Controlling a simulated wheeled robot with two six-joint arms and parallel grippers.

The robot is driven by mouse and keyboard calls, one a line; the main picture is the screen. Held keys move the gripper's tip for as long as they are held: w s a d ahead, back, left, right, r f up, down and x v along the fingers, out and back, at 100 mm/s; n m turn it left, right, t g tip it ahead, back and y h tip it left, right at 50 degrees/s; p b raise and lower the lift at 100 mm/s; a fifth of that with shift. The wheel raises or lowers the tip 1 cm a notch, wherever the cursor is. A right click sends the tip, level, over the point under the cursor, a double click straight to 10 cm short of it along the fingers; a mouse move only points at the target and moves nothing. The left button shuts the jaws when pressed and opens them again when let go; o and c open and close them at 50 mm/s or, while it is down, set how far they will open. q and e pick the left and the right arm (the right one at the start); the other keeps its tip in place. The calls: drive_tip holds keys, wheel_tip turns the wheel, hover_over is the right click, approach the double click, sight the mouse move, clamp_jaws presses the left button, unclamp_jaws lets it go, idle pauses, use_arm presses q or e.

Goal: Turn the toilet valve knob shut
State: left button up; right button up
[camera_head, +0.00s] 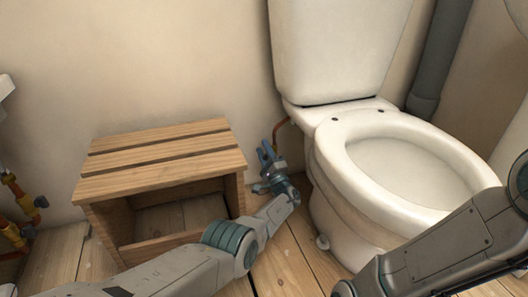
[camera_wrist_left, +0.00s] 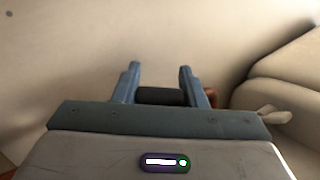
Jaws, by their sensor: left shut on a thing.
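The white toilet (camera_head: 345,60) stands against the wall, with a copper supply pipe (camera_head: 279,130) running down at its left. My left gripper (camera_head: 266,153) is low by the wall, between the wooden stool and the toilet base. In the left wrist view, my left gripper's two blue fingers (camera_wrist_left: 157,76) are shut on a dark cylindrical valve knob (camera_wrist_left: 160,97), which lies between them. A bit of reddish copper (camera_wrist_left: 211,97) shows just right of the fingers. The knob is hidden in the head view. My right arm crosses the lower right, but its gripper is out of frame.
A slatted wooden stool (camera_head: 160,157) stands close at the left of my left forearm. A grey drain pipe (camera_head: 440,60) rises behind the toilet at right. Copper pipes with yellow fittings (camera_head: 25,205) are at the far left. Wooden floor shows between stool and toilet.

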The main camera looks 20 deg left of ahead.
use_arm(q)
drive_tip(key=o, duration=1)
drive_tip(key=p+v, duration=0.2)
drive_tip(key=v, duration=0.8)
drive_tip(key=shift+s+d+f+p, duration=0.2)
drive_tip(key=shift+s+d+p, duration=0.05)
drive_tip(key=shift+p, duration=0.05)
